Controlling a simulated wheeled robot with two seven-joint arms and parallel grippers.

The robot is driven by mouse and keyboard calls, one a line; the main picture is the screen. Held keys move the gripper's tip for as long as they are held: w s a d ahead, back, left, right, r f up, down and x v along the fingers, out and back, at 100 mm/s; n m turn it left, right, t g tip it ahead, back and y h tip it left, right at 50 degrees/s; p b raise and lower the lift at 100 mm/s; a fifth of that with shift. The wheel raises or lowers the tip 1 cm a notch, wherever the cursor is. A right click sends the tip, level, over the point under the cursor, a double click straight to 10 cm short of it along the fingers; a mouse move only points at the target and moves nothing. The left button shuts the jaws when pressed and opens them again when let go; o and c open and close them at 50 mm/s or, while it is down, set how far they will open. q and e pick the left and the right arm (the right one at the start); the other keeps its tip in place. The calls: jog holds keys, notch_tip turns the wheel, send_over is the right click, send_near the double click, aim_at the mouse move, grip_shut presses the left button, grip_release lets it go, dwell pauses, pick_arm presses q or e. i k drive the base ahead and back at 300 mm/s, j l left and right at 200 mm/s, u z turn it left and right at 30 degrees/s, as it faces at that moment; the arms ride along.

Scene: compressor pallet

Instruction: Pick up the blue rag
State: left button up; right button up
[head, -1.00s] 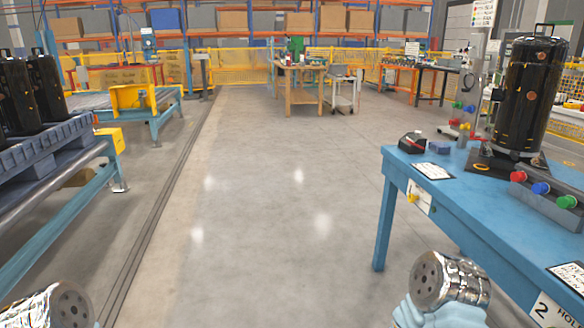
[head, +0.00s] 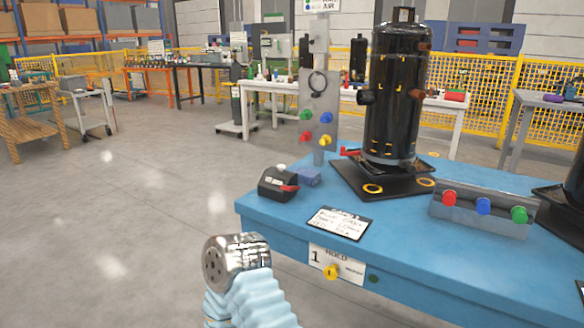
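A small dark-blue folded-looking item (head: 308,177) lies on the blue table (head: 395,265) near its far left corner. It may be the blue rag, but it is too small to be sure. It is just right of a black device with a red lever (head: 278,183). A chrome arm link with a pale blue sleeve, part of my arm, shows at the bottom, left of the table's front. Neither gripper shows.
A tall black compressor (head: 395,95) stands on a black tray behind a grey block with coloured caps (head: 482,208). A placard (head: 339,223) lies near the front edge. A grey panel with coloured knobs (head: 318,110) stands behind. Floor at left is clear.

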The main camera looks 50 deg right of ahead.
aim_at(308, 177)
jog(key=i+j+z, duration=0.15)
jog(key=i+z, duration=0.3)
jog(key=i+j+z, duration=0.3)
jog(key=z, duration=0.2)
jog(key=i+j+z, duration=0.7)
jog(key=j+z, duration=0.25)
jog(key=j, duration=0.1)
